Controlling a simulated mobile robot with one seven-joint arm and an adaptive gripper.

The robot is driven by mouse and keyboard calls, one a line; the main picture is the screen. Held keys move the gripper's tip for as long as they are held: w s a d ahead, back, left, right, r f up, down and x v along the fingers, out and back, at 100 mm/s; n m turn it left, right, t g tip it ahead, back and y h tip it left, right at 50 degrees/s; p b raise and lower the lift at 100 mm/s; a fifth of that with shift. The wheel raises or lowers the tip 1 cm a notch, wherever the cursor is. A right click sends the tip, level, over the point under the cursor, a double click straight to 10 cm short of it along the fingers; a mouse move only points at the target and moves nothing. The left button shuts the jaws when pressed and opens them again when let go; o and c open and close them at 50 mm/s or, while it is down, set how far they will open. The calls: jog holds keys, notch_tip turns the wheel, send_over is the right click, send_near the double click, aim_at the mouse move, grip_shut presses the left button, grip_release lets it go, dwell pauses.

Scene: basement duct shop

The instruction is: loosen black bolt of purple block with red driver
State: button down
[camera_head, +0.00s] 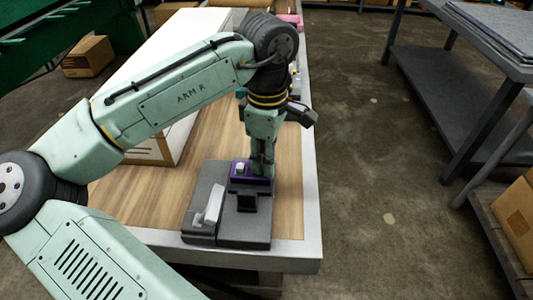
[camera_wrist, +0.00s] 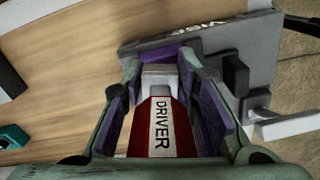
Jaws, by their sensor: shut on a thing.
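The purple block (camera_head: 238,180) sits at the back of a dark grey fixture (camera_head: 232,236) on the workbench. A light bolt or knob (camera_head: 240,168) shows on the block's left part. My gripper (camera_head: 262,172) points down at the block's right part. In the wrist view my gripper (camera_wrist: 160,100) is shut around the red driver (camera_wrist: 150,135), which is labelled DRIVER. The driver's grey end (camera_wrist: 157,74) lies between the fingers. Its tip and the black bolt are hidden, so I cannot tell whether they touch.
A light grey handle-like piece (camera_head: 208,206) lies on the fixture's left part. A large white-topped box (camera_head: 165,148) stands on the wooden bench top (camera_head: 288,195) behind and left. A pink item (camera_head: 290,20) is at the bench's far end. A grey table (camera_head: 470,40) stands right across the aisle.

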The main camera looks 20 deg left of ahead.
dwell(0.3)
jog(key=shift+w+n+p, duration=0.2)
jog(key=shift+n+p, duration=0.35)
jog(key=shift+n, duration=1.25)
jog(key=shift+n, duration=0.4)
jog(key=shift+m+p, duration=0.65)
jog(key=shift+m, duration=0.15)
jog(key=shift+r, duration=0.1)
jog(key=shift+r+p, duration=1.2)
jog(key=shift+r, duration=1.2)
